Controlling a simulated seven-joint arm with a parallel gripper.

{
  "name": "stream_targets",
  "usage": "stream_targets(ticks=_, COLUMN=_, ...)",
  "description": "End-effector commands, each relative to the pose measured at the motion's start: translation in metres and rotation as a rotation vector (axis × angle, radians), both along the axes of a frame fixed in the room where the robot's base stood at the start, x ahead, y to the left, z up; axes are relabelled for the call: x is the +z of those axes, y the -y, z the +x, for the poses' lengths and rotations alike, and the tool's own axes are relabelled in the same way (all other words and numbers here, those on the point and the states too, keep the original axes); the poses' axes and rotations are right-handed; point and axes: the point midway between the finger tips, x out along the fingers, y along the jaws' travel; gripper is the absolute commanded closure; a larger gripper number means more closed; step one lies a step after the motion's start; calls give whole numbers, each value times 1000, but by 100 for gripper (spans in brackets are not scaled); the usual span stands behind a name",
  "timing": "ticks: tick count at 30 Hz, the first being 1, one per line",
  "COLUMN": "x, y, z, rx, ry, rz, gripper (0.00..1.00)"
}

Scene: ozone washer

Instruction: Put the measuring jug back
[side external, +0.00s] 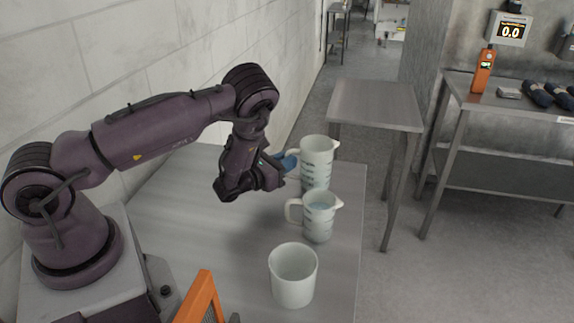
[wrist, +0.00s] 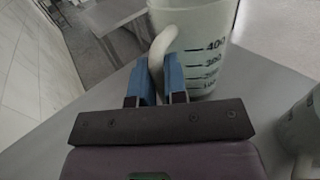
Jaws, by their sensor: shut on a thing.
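A tall white measuring jug (side external: 317,158) with dark graduation marks stands upright at the far right part of the steel table. My gripper (side external: 287,161) is at its left side, with blue fingers shut on its handle. In the wrist view, the two fingers (wrist: 158,82) close around the lower handle of this jug (wrist: 205,45), whose marks face the camera. Whether its base touches the table is hard to tell. A second, smaller jug (side external: 319,218) with a handle stands in front of it, and its edge shows in the wrist view (wrist: 302,125).
A plain white beaker (side external: 293,278) stands nearer on the steel table (side external: 226,267). An empty side table (side external: 375,104) stands beyond a gap. A bench (side external: 459,92) at right holds an orange device (side external: 483,71). A tiled wall (side external: 110,60) borders the left.

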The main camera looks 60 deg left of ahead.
Motion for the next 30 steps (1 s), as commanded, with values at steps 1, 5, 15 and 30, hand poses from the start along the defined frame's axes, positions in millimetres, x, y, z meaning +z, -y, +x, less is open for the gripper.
stream_targets(ticks=1, x=-7, y=-1, z=-1, rx=3, ry=0, rz=0, gripper=100)
stream_targets(ticks=5, x=-9, y=0, z=0, rx=1, ry=3, rz=1, gripper=100)
stream_targets(ticks=15, x=-12, y=0, z=0, rx=1, ry=1, rz=1, gripper=76)
stream_targets(ticks=30, x=-10, y=1, z=-8, rx=2, ry=-3, rz=1, gripper=62)
